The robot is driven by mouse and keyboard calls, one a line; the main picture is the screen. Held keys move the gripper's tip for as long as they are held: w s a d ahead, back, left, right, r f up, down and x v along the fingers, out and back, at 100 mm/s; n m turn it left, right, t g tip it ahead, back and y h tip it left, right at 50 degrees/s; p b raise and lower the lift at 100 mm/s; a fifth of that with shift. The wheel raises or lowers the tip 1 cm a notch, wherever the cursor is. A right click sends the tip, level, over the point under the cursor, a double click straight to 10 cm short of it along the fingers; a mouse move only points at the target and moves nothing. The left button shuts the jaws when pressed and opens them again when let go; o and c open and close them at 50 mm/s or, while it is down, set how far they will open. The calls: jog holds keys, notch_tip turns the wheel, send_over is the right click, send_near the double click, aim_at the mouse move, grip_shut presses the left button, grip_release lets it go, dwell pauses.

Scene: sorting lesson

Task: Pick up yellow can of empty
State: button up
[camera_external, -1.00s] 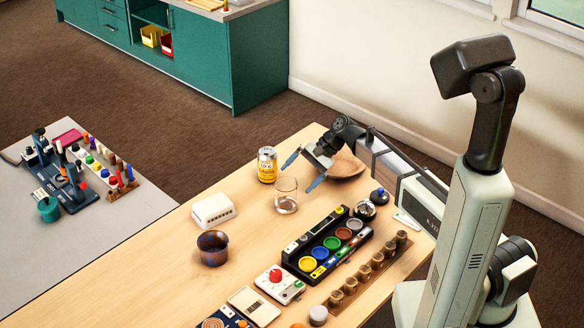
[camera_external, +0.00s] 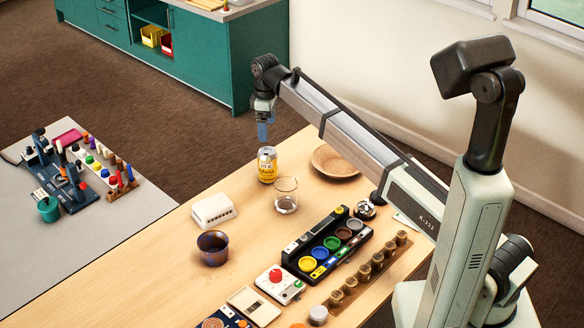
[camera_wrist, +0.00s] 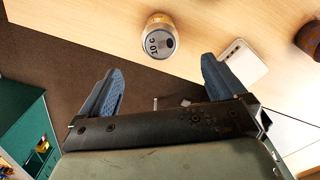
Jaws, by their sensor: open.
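The yellow can (camera_external: 267,165) stands upright near the far edge of the wooden table, with a silver top. In the wrist view the can (camera_wrist: 160,38) shows from above, beyond the fingertips and roughly between their lines. My gripper (camera_external: 265,131) hangs in the air above and beside the can, pointing down. In the wrist view its two blue fingers (camera_wrist: 160,75) are spread wide with nothing between them. The gripper does not touch the can.
A clear glass (camera_external: 286,196) stands close to the can on the near side. A shallow brown bowl (camera_external: 335,161) lies to the right. A white box (camera_external: 214,210) and a dark cup (camera_external: 213,248) stand to the left. The far table edge is close to the can.

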aim_at(268, 159)
notch_tip(268, 159, down, 14)
jog(key=shift+r, duration=0.15)
dwell(0.7)
jog(key=shift+c, duration=0.4)
jog(key=c, duration=1.3)
